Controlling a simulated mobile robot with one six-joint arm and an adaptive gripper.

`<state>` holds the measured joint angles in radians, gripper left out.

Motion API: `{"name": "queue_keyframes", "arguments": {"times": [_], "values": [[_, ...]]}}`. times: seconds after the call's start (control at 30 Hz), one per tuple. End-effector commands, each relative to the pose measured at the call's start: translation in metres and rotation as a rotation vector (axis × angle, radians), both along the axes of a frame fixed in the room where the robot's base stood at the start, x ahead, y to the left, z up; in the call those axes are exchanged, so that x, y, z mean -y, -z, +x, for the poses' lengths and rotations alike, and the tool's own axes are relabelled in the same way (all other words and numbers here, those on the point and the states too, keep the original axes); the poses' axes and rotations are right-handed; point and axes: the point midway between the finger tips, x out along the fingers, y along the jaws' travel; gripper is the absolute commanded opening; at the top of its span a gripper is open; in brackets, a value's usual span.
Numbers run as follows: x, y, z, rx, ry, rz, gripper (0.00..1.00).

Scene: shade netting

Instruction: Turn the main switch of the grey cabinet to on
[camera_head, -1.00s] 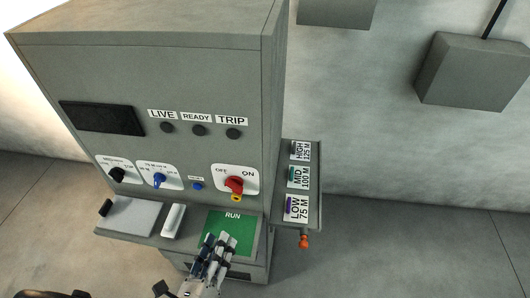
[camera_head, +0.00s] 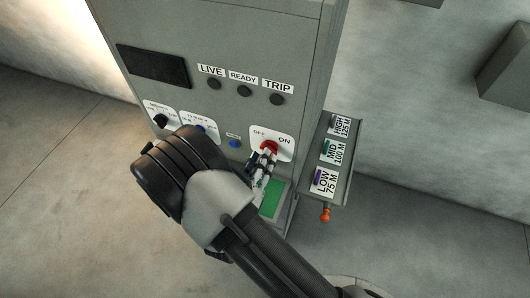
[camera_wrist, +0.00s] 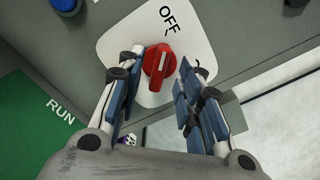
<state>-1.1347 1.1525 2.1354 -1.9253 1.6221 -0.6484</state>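The grey cabinet (camera_head: 215,30) stands in front of me. Its main switch is a red knob (camera_head: 270,147) on a white plate (camera_head: 286,155) marked OFF and ON. In the wrist view the red knob (camera_wrist: 158,61) has its raised handle lying roughly along the line toward the OFF mark. My gripper (camera_head: 265,160) is at the switch. In the wrist view my gripper (camera_wrist: 160,65) is open, with one finger on each side of the knob and a gap visible beside the handle. The right finger hides the ON mark.
A blue button (camera_head: 234,143) and other knobs sit left of the switch. A green RUN panel (camera_head: 272,200) lies below. A side shelf (camera_head: 345,150) at the right holds labelled HIGH, MID and LOW items. My arm covers part of the cabinet's lower front.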

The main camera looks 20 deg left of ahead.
Motion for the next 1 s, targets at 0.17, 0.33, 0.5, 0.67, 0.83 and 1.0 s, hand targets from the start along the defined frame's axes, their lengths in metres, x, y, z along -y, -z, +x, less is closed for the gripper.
{"name": "queue_keyframes", "arguments": {"times": [0.17, 0.33, 0.5, 0.67, 0.83, 1.0], "values": [[0.002, 0.0, 0.021, 0.0, 0.001, 0.0, 0.33], [0.002, 0.0, 0.027, -0.001, 0.001, -0.001, 0.33], [0.002, 0.0, 0.027, 0.0, 0.0, -0.001, 0.33], [0.002, 0.0, 0.027, 0.0, 0.0, -0.001, 0.26], [0.002, 0.0, 0.027, 0.0, 0.0, 0.0, 0.15], [0.002, 0.0, 0.027, 0.0, 0.0, 0.0, 0.03]]}}
